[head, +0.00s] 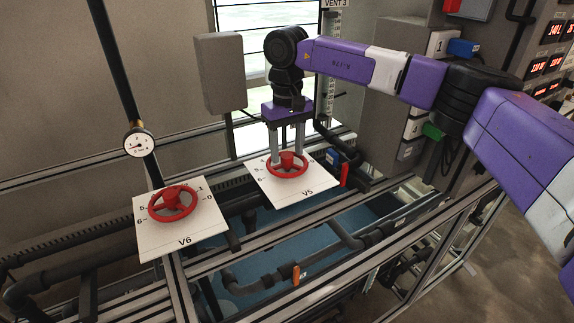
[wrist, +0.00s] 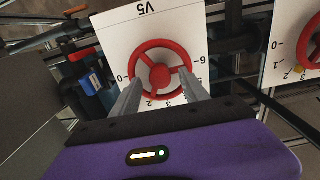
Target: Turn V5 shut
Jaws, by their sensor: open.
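The V5 valve is a red handwheel (head: 287,165) on a white plate (head: 313,192) marked with numbers and "V5". My gripper (head: 288,160) points down over this wheel, its two grey fingers apart and reaching to about the rim. In the wrist view the red wheel (wrist: 160,72) shows between and beyond the open fingertips (wrist: 162,88), with its hub and spokes clear. The plate (wrist: 112,38) shows 0, 2, 3, 5 and 6 around the wheel. Whether the fingers touch the rim I cannot tell. Part of the dial is hidden by the fingers.
A similar red wheel V6 (head: 172,202) stands on its own plate to the left. A pressure gauge (head: 139,142) on a black pipe is behind it. A grey box (head: 220,72) hangs left of my wrist. Metal rails and dark pipes (head: 345,235) run around the plates.

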